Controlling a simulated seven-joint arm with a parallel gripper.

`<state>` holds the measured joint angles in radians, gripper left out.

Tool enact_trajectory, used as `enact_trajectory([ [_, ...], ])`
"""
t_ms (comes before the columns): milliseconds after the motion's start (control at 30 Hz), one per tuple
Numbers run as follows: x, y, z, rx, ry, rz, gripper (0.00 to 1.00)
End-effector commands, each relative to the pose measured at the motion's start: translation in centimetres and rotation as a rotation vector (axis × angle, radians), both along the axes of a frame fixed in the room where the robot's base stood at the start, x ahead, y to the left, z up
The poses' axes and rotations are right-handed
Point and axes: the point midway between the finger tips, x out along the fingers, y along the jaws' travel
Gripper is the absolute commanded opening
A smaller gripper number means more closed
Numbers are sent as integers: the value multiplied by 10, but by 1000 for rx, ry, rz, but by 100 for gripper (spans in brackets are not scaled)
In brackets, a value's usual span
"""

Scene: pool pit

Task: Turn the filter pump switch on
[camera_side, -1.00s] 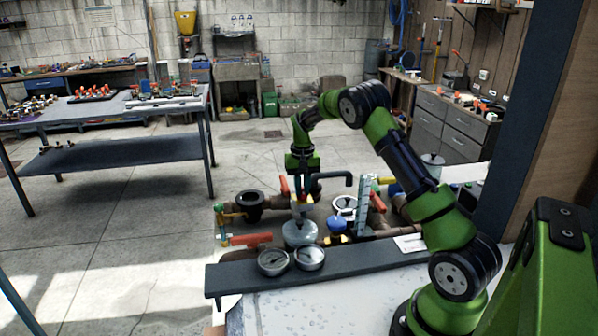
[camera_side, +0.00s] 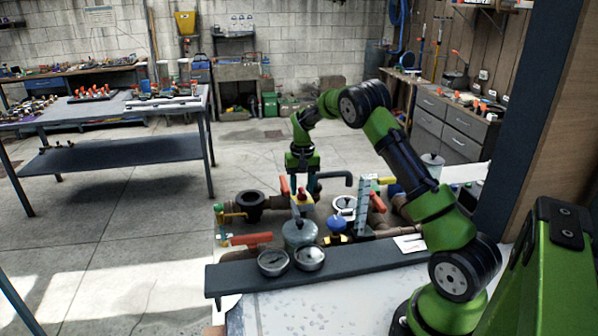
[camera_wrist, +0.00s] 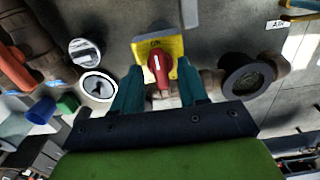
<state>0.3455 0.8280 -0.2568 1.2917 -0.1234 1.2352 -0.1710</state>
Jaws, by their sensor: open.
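The filter pump switch (camera_wrist: 154,45) is a yellow plate with a red rotary knob (camera_wrist: 160,72) bearing a white line. In the wrist view it is upper centre, with partly legible lettering near the plate's top edge. My gripper (camera_wrist: 158,84) is open, its two teal fingers pointing at the switch, one on each side of the knob's lower part. I cannot tell whether they touch it. In the side view my gripper (camera_side: 302,176) is above the pipework, close to the small red and yellow switch (camera_side: 303,196), which is partly hidden.
Pipes with red-orange handles (camera_side: 250,239) crowd the pit around the switch. A black round fitting (camera_wrist: 248,77) is right of the switch in the wrist view, and a white-faced gauge (camera_wrist: 98,87) is left.

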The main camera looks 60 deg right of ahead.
Motion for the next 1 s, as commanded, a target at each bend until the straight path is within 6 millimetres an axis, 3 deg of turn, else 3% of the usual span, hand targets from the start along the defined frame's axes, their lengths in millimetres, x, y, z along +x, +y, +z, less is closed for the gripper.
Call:
enact_trajectory([
  [167,1,0,26,-3,-6,0,43],
  [600,1,-1,130,-4,-6,0,43],
  [800,0,-1,158,-2,-3,-1,43],
  [1000,0,-1,167,-1,-1,-1,43],
])
